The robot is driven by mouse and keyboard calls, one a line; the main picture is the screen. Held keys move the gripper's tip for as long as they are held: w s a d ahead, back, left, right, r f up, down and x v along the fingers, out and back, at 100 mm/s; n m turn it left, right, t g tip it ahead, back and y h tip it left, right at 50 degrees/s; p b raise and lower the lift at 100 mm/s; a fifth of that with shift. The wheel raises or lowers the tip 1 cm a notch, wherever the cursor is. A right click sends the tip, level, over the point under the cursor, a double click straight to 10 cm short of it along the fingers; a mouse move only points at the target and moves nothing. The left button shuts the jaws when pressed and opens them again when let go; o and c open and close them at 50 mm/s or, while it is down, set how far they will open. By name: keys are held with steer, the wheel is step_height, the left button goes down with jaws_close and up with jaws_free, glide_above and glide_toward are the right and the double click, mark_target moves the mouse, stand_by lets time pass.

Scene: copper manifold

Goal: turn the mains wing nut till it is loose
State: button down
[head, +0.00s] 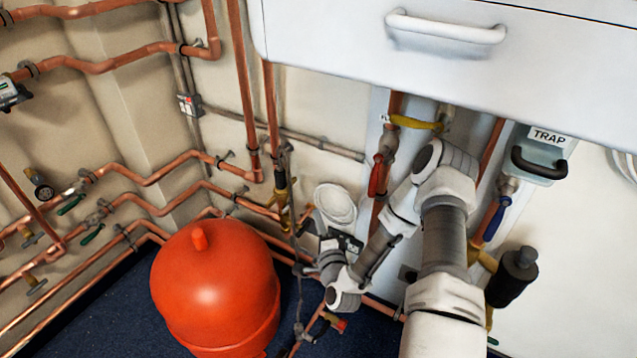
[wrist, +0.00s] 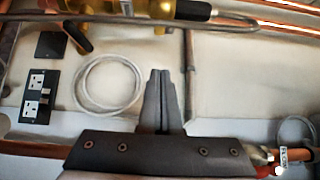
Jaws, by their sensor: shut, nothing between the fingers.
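My gripper (wrist: 161,78) shows in the wrist view with its two dark fingers together and nothing between them. Its tips lie below a brass valve body (wrist: 135,8) at the top edge, apart from it in the picture. A short lever with a yellowish edge (wrist: 76,37) sticks out at the valve's lower left. I cannot make out for sure which part is the mains wing nut. In the head view, brass fittings (head: 283,195) stand on the vertical pipe behind the red vessel; my wrist is low to their right, and the fingers cannot be made out there.
A red expansion vessel (head: 215,285) stands left of my wrist. A coil of pale cable (wrist: 108,83) and black-plated sockets (wrist: 38,95) are on the wall. Copper pipes run along the left wall. A white cabinet (head: 440,60) overhangs my arm. A red lever (head: 378,175) is near my arm.

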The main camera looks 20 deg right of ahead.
steer(key=shift+s+a, duration=0.1)
steer(key=b, duration=0.2)
glide_toward(296, 180)
steer(key=w+d, duration=0.3)
steer(key=shift+w+a+b, duration=0.5)
steer(key=shift+w+a, duration=0.8)
steer(key=shift+a, duration=0.25)
steer(key=shift+d, duration=0.2)
